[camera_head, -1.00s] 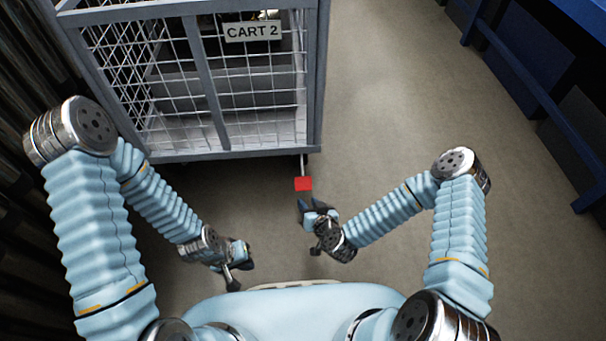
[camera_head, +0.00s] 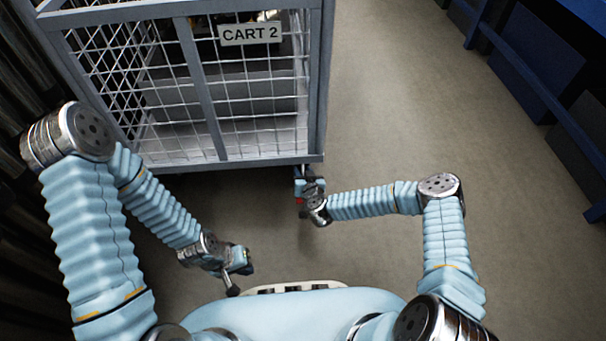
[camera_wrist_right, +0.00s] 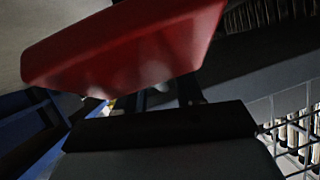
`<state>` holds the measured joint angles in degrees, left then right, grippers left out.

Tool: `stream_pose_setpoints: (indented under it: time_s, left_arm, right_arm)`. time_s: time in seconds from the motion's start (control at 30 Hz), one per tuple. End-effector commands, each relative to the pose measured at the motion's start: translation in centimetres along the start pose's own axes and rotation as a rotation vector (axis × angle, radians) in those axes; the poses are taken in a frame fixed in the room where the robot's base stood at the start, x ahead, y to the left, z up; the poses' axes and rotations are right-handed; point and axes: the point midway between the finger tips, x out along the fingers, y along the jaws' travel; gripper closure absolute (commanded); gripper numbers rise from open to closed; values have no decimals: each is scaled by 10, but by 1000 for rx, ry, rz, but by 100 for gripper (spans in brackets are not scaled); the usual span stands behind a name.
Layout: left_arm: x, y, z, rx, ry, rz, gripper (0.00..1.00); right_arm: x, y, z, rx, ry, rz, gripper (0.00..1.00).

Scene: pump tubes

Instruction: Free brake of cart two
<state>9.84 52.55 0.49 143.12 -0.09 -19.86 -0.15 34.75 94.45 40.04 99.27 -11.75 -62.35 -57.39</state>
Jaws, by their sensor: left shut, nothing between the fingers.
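Cart two (camera_head: 215,165), a grey wire-mesh cage cart, stands ahead with its "CART 2" sign (camera_head: 250,33) facing me. Its red brake pedal (camera_head: 299,201) is mostly hidden by my right gripper (camera_head: 308,186) at the cart's lower right corner in the head view. The pedal fills the upper part of the right wrist view (camera_wrist_right: 130,50), tilted and very close to the gripper. I cannot tell whether they touch or whether the right fingers are open. My left gripper (camera_head: 243,262) is shut and empty, low above the floor, away from the cart.
A blue rack (camera_head: 530,80) runs along the right side. Dark vertical panels (camera_head: 15,120) stand close by my left arm. The grey floor (camera_head: 400,120) between the cart and the blue rack is clear.

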Motion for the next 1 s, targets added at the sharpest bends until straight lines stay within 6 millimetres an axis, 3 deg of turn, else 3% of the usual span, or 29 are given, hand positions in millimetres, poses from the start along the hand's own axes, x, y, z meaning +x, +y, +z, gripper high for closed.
stream_pose_setpoints:
  time_s: [0.23, 0.4, 0.5, 0.83, 1.0]
  left_arm:
    - [0, 0, 0, 0, 0, 0, 100]
    - [0, 0, 0, 0, 0, 0, 100]
    - [0, 0, 0, 0, 0, 0, 100]
    - [-2, 1, 0, 0, 0, 0, 100]
    - [-15, 4, -1, -1, 3, -2, 100]
  right_arm:
    - [1, 0, 0, 0, 0, -1, 63]
    - [0, 0, 0, 0, 0, -1, 89]
    - [0, 0, 0, 0, 0, -1, 100]
    - [0, -1, -1, -1, -3, -1, 100]
    - [-3, -3, -8, -1, -38, 3, 100]
